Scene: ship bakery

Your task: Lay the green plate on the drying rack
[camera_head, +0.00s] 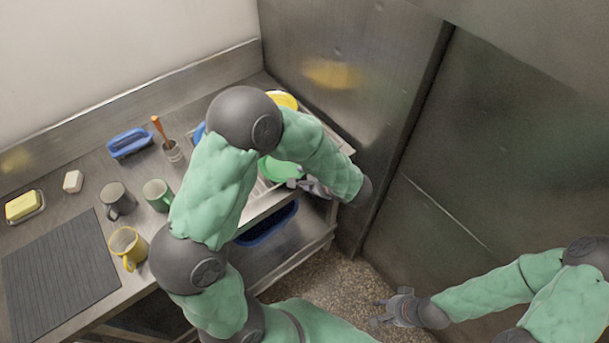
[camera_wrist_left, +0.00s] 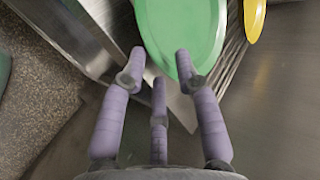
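The green plate (camera_head: 272,168) lies over the drying rack (camera_head: 262,208) at the counter's right end, partly hidden by my left arm. In the left wrist view the plate (camera_wrist_left: 180,25) fills the top middle, with slats of the rack (camera_wrist_left: 236,50) beside it. My left gripper (camera_head: 308,186) is at the plate's near edge. In the wrist view its fingers (camera_wrist_left: 160,62) are spread, with the tips at or over the rim; contact is unclear. My right gripper (camera_head: 385,308) is open and empty above the floor, away from the counter.
A yellow plate (camera_head: 284,100) stands behind at the rack. A blue tub (camera_head: 268,222) is below it. Mugs, including a yellow one (camera_head: 128,246) and a green one (camera_head: 158,194), a blue brush (camera_head: 130,143) and a dark mat (camera_head: 58,275) occupy the left counter. A metal wall (camera_head: 350,80) closes the right.

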